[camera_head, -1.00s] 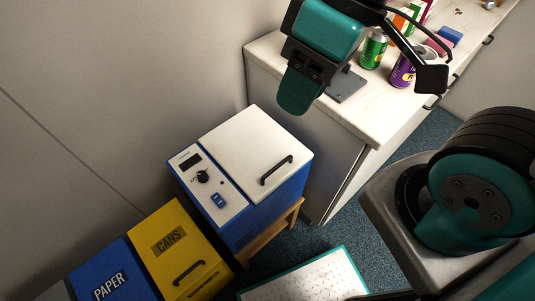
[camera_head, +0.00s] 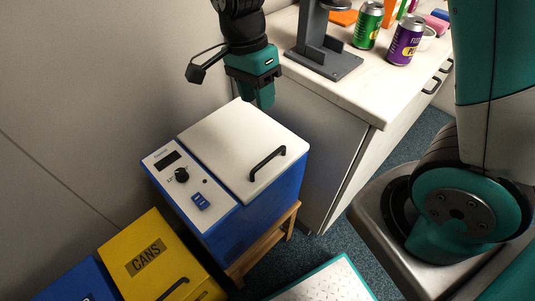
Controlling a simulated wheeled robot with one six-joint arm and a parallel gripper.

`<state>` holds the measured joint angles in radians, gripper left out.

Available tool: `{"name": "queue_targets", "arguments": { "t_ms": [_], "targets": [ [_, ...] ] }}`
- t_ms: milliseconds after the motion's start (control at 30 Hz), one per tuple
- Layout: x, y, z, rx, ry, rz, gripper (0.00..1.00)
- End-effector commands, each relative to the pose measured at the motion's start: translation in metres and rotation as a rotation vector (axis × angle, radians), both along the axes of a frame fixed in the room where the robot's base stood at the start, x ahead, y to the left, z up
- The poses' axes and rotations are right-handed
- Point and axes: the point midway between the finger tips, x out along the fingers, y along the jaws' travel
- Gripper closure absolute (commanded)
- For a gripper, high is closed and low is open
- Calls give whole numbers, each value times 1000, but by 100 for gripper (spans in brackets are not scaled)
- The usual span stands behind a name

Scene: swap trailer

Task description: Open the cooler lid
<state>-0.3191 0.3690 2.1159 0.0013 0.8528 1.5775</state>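The cooler (camera_head: 258,214) is a blue box with a white lid (camera_head: 232,140) on top, standing on a low wooden stand. The lid lies flat and closed, with a black bar handle (camera_head: 267,163) near its right front edge. A control panel (camera_head: 187,190) with a display, a knob and blue switches is at its left. My gripper (camera_head: 264,98) points down above the far edge of the lid, beyond the handle. Its fingers look like one teal block from this side, so I cannot tell whether they are apart. I see nothing held.
A counter (camera_head: 345,95) stands right behind the cooler, holding a green can (camera_head: 368,25), a purple can (camera_head: 404,40) and a grey stand (camera_head: 322,55). A yellow CANS bin (camera_head: 160,262) and a blue bin (camera_head: 75,283) are at the left front. A white-topped panel (camera_head: 330,285) lies in front.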

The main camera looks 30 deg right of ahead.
Motion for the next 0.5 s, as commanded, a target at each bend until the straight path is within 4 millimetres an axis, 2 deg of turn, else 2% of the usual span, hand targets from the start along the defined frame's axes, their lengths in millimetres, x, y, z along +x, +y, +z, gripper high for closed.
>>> {"name": "queue_targets", "arguments": {
  "t_ms": [500],
  "targets": [
    [-23, -7, -115, 0, 5, 5, 62]
  ]
}}
